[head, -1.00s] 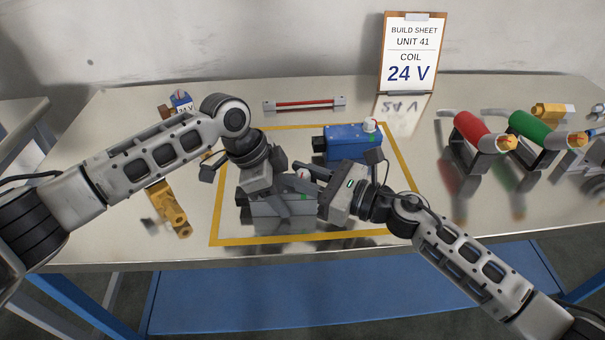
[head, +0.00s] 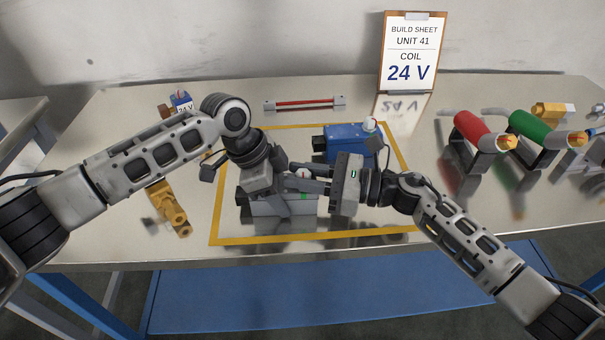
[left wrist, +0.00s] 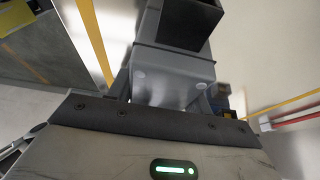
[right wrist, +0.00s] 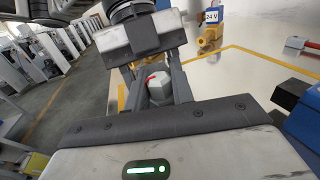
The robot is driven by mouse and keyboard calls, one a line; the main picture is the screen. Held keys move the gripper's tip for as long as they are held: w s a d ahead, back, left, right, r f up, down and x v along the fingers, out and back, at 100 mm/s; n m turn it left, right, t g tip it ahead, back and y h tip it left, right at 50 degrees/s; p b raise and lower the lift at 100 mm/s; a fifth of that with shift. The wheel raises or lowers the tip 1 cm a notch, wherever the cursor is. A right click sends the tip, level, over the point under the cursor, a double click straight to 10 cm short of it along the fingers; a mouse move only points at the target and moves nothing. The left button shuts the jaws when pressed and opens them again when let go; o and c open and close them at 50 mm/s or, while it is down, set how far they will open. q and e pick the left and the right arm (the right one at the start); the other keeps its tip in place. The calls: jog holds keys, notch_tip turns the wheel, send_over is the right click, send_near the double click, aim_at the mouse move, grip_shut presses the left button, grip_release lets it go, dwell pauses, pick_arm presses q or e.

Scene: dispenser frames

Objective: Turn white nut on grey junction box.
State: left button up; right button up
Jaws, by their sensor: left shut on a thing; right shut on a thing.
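The grey junction box (head: 262,207) stands inside the yellow outline, partly hidden by both grippers. My left gripper (head: 284,208) comes down over it and is shut on it; in the left wrist view the grey box (left wrist: 172,75) lies between the fingers, with a dark block at its top. The white nut (head: 303,173), with a red mark, sits at the top of the box. My right gripper (head: 304,184) reaches in from the right and is shut on the nut. The right wrist view shows the nut (right wrist: 158,88) between its fingers.
A blue box (head: 345,145) with a white nut stands just behind my right gripper. A yellow fitting (head: 170,210) lies at left, and a red bar (head: 304,104) at the back. Red (head: 478,130) and green (head: 530,127) rolls stand at right. A build sheet (head: 410,50) reads 24 V.

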jog(key=o, duration=1)
jog(key=v, duration=1.2)
pick_arm(q)
jog(key=o, duration=1.2)
